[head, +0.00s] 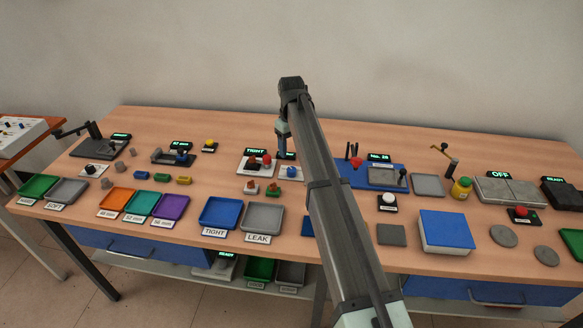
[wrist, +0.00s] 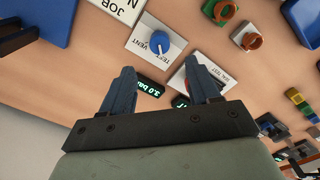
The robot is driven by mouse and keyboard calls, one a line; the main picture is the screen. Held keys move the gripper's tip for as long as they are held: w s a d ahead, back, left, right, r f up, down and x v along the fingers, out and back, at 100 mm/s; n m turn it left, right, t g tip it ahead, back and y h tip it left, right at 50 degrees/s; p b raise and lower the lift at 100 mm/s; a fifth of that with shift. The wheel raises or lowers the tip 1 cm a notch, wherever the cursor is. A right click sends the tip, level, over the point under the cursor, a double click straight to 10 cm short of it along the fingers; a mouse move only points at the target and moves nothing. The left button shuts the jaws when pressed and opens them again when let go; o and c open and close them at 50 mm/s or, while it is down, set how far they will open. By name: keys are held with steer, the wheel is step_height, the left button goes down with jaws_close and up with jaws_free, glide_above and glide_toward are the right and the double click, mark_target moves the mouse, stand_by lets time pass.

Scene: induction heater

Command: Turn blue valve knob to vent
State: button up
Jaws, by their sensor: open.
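The blue valve knob (wrist: 160,43) sits on a white plate (wrist: 142,55) in the wrist view. Printed words "TEST" and "VENT" lie beside it on the plate. In the head view the blue knob (head: 292,172) shows just left of my arm. My gripper (wrist: 163,80) is open and empty, its two dark fingers apart. The knob lies beyond the fingertips, roughly in line with the gap between them. A green-lit display reading "3.0 bar" (wrist: 148,86) shows between the fingers. In the head view, the gripper's fingers are largely hidden or too small to tell.
A white leak-test plate (wrist: 197,88), partly hidden by a finger, stands close to the knob plate. Its display reads "TIGHT" in the head view (head: 255,152). Small brown-topped parts (head: 251,187) lie in front. Blue (head: 221,212) and grey (head: 264,217) trays stand at the table's front.

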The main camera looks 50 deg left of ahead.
mark_target(292, 169)
step_height(292, 169, down, 9)
steer(key=shift+f, duration=0.1)
stand_by(0.3)
steer(key=c, duration=1)
